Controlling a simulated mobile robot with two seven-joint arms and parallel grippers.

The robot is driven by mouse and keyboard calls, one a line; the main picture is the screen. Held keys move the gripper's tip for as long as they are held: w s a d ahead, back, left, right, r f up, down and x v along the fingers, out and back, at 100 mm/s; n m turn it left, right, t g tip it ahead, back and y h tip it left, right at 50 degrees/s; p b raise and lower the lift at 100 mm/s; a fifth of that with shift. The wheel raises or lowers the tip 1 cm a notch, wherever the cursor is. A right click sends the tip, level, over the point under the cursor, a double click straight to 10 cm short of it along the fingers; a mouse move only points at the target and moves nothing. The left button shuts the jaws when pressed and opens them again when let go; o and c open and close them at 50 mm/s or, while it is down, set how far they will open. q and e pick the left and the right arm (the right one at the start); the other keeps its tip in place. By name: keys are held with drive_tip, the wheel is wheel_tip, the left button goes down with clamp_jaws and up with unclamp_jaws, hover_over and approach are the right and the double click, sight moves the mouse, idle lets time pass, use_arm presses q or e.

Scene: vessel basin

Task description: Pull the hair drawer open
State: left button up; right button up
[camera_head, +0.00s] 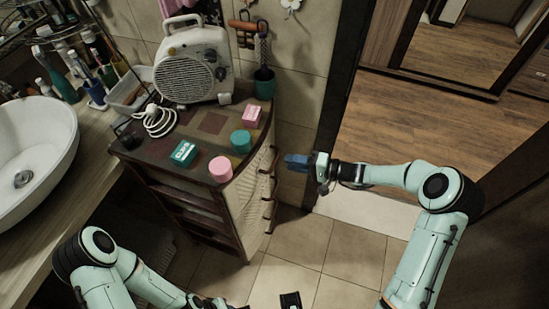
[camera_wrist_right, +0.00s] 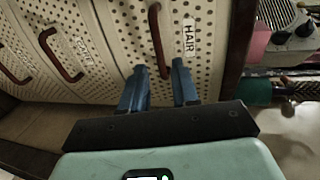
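The hair drawer front (camera_wrist_right: 205,72) is cream, perforated and labelled HAIR, with a curved brown-red handle (camera_wrist_right: 154,35). It belongs to the wooden cabinet (camera_head: 230,205), whose handles face right in the head view. My right gripper (camera_wrist_right: 160,85) is open, its two blue fingers apart and pointing at the drawer front. The handle's lower end shows between the fingertips; contact cannot be told. In the head view the right gripper (camera_head: 290,160) is beside the upper part of the cabinet front.
On the cabinet top stand a white heater (camera_head: 190,72), pink and teal boxes and jars. Further drawers with similar handles (camera_wrist_right: 60,55) lie beside the hair drawer. A wall and door frame (camera_head: 335,110) are behind the right gripper. Tiled floor (camera_head: 315,265) in front is clear.

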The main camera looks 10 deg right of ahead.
sight(276, 159)
drive_tip(key=x, duration=0.6)
drive_tip(key=shift+w+a+p, duration=0.15)
drive_tip(key=shift+a+p, duration=0.1)
drive_tip(key=shift+p, duration=0.05)
clamp_jaws()
